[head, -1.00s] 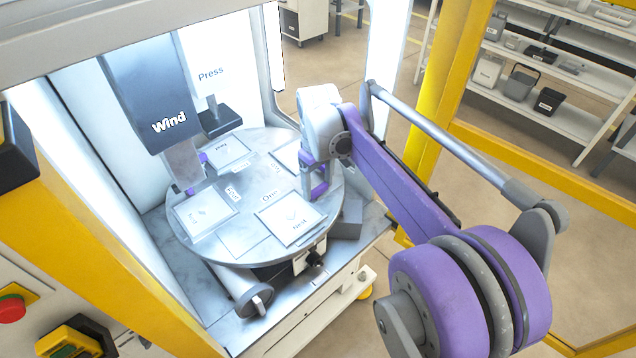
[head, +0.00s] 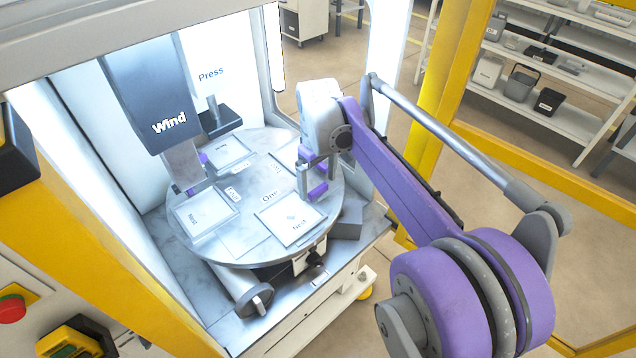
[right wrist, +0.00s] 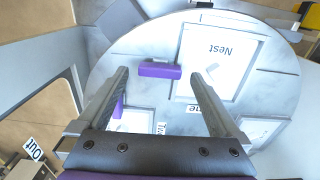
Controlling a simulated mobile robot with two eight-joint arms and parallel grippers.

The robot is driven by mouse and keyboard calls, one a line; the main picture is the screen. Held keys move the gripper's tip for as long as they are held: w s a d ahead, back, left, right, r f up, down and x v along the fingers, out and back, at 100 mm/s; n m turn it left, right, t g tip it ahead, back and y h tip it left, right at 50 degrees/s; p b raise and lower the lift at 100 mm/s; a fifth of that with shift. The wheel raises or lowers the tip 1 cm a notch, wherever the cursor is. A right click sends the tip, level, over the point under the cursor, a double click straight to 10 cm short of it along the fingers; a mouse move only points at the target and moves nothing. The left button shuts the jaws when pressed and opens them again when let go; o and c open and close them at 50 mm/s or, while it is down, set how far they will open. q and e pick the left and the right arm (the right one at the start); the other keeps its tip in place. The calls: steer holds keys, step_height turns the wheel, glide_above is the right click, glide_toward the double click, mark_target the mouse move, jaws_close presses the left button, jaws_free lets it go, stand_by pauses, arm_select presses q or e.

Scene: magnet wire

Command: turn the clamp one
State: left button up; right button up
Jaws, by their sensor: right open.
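The clamp is a small purple bar (head: 318,191) on the grey round table (head: 222,252), beside the square plate marked "Nest" (head: 290,222) and near the word "One" (head: 270,197). In the right wrist view the purple bar (right wrist: 160,70) lies crosswise in the gap between my fingertips. My right gripper (head: 317,182) is open, its fingers pointing down over the table's right side. Whether the fingers touch the bar I cannot tell. Another purple piece (right wrist: 118,107) shows partly behind the left finger in the right wrist view. My left gripper is not in view.
The dark "Wind" head (head: 150,95) hangs over the table's left side, with the "Press" unit (head: 212,85) behind it. More square plates lie on the table.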

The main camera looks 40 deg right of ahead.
mark_target(318, 189)
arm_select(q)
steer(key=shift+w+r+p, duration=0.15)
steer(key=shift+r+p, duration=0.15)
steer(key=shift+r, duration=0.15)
arm_select(e)
step_height(318, 189, up, 10)
steer(key=shift+f, duration=0.2)
